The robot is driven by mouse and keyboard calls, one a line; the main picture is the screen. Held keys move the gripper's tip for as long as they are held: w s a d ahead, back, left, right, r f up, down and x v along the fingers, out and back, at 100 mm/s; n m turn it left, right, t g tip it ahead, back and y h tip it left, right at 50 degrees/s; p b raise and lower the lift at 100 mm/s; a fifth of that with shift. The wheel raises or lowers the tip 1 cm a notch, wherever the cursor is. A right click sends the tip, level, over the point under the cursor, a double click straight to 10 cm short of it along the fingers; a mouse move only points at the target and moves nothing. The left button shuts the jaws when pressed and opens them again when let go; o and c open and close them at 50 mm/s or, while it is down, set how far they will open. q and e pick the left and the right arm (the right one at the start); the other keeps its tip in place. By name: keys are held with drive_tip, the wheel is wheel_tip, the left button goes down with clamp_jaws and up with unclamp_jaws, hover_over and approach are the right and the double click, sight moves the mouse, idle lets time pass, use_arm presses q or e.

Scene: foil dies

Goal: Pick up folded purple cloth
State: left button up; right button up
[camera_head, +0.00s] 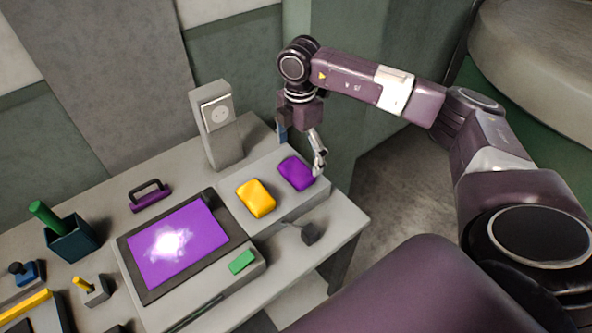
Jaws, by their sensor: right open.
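The folded purple cloth (296,173) lies on a raised grey block at the right end of the table, next to a folded yellow cloth (256,198). My right gripper (318,172) hangs down at the right edge of the purple cloth, with its fingers close to it. Whether the fingers touch the cloth cannot be told. The right gripper is open and holds nothing that I can see. My left gripper is not in view.
A grey post with a socket (218,112) stands behind the cloths. A purple sheet (178,243) lies in a dark frame at the left. A green block (242,262), a purple handle (150,195) and a dark blue holder (70,238) sit around it. The table's right edge is close by.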

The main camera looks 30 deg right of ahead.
sight(297, 169)
drive_tip(key=f, duration=0.1)
drive_tip(key=f+p, duration=0.1)
drive_tip(key=f, duration=0.1)
drive_tip(key=f+p, duration=0.1)
drive_tip(key=shift+s+a+f, duration=0.1)
drive_tip(key=shift+a+f, duration=0.05)
drive_tip(key=shift+a, duration=0.25)
drive_tip(key=shift+f, duration=0.55)
drive_tip(key=c, duration=1.2)
